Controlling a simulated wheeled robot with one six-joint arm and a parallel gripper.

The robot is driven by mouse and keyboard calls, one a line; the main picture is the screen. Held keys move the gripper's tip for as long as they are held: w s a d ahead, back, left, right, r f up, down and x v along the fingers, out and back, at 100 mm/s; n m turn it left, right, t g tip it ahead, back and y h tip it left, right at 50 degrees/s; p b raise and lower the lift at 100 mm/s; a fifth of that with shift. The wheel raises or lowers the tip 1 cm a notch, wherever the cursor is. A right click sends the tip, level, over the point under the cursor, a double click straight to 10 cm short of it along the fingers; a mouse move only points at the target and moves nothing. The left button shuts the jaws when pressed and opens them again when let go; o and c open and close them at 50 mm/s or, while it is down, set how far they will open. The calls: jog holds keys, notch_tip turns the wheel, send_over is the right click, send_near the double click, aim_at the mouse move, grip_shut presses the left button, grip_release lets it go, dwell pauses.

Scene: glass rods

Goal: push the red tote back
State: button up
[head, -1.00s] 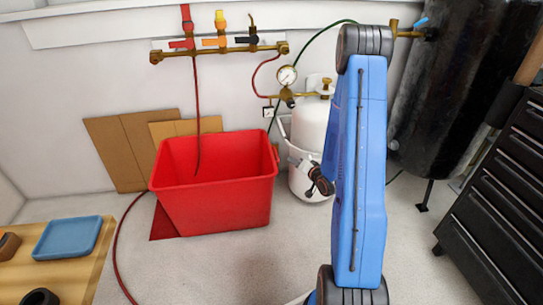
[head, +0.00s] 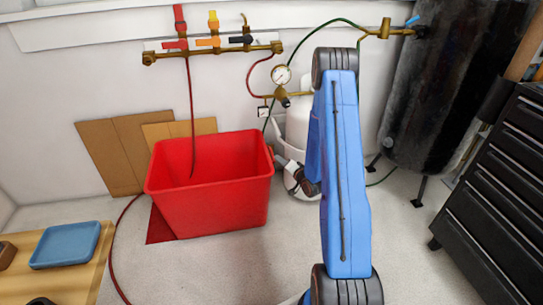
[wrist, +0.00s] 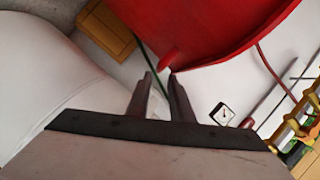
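The red tote (head: 208,205) stands open-topped on the floor, near the back wall, left of my arm in the head view. In the wrist view its red side (wrist: 215,30) fills the top, with a small red lug (wrist: 171,58) just beyond my fingertips. My gripper (wrist: 160,74) has its two fingers a little apart, with nothing seen between them. In the head view my gripper (head: 279,161) is at the tote's right side, close under the rim. I cannot tell whether it touches the tote.
A white gas cylinder (head: 298,128) stands right behind my gripper. A red hose (head: 190,110) hangs from the wall valves into the tote. Cardboard sheets (head: 108,155) lean behind it. A wooden table (head: 85,285) is at lower left, a black drawer cabinet (head: 495,190) at right.

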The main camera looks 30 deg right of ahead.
aim_at(271, 153)
jog(key=x, duration=0.9)
jog(key=shift+w, duration=0.15)
jog(key=shift+c, duration=0.7)
grip_shut()
